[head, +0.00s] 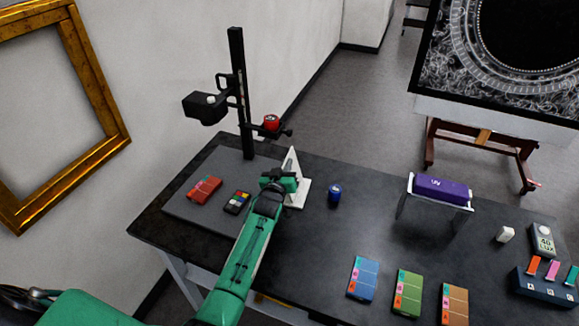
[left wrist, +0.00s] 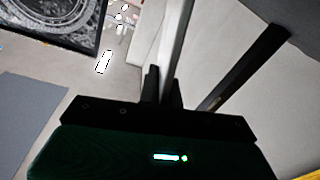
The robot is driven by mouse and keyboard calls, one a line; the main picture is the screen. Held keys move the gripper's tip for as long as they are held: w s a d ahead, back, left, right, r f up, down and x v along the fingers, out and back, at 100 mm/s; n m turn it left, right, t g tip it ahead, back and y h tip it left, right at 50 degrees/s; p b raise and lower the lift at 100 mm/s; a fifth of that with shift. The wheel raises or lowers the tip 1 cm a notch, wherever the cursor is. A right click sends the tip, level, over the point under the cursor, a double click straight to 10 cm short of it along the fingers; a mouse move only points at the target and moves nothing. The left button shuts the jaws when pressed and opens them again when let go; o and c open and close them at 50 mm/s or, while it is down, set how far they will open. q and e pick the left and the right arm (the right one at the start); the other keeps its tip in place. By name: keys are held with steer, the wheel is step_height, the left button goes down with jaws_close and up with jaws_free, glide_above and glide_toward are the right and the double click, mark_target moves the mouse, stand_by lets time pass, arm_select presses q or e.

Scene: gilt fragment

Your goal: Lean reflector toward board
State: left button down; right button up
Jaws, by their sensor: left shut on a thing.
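The white reflector (head: 292,163) stands on the dark table just right of the grey copy-stand board (head: 185,206). It has a flat foot and a thin upright panel. My left gripper (head: 284,182) is shut on the panel from its left side and hides part of it. In the left wrist view, the reflector (left wrist: 178,40) shows as a pale narrow strip rising between the two dark fingers (left wrist: 164,88). The panel's exact tilt is hard to judge. A red card (head: 205,189) and a small colour chart (head: 237,202) lie on the board. My right gripper is not in view.
The black copy-stand column (head: 238,90) rises behind the reflector, with a red-topped part (head: 271,123) on its arm. A blue bottle (head: 334,194) stands close to the right. A purple UV lamp (head: 443,189) sits farther right.

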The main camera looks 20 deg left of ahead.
arm_select(q)
steer(key=shift+s+f, duration=0.2)
steer(key=shift+f, duration=0.35)
stand_by(0.4)
steer(key=c, duration=1.6)
jaws_free()
steer(key=shift+w, duration=0.15)
steer(key=shift+r, duration=0.2)
steer(key=s+b, duration=0.3)
steer(key=s, duration=1)
steer(key=shift+s+d+b, duration=0.3)
steer(key=shift+s+d, duration=0.05)
steer(key=shift+d, duration=0.1)
